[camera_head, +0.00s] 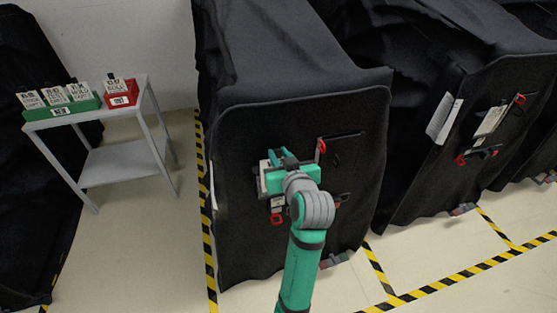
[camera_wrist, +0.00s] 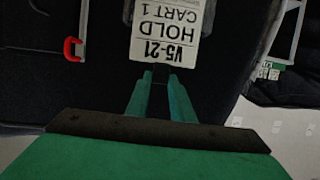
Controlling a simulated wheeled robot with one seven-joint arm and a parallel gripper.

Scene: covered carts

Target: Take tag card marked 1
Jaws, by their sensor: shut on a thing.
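The tag card marked 1 (camera_wrist: 170,30) is white with black print that appears upside down in the wrist view. It reads V5-21, HOLD, CART 1. My gripper (camera_wrist: 157,76) is shut on the card's lower edge in that view. In the head view my gripper (camera_head: 272,176) is at the front of the middle black-covered cart (camera_head: 238,230), and only a pale sliver of the card shows beside it. The card's far end runs out of the wrist view. I cannot tell whether it still touches the cart's front.
A grey side table (camera_head: 120,160) at left carries a green tray (camera_head: 35,115) and a red tray (camera_head: 133,94) with cards. Red clips (camera_head: 322,146) are on the middle cart. Another covered cart at right bears a card (camera_head: 490,122). Yellow-black tape (camera_head: 207,240) marks the open floor.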

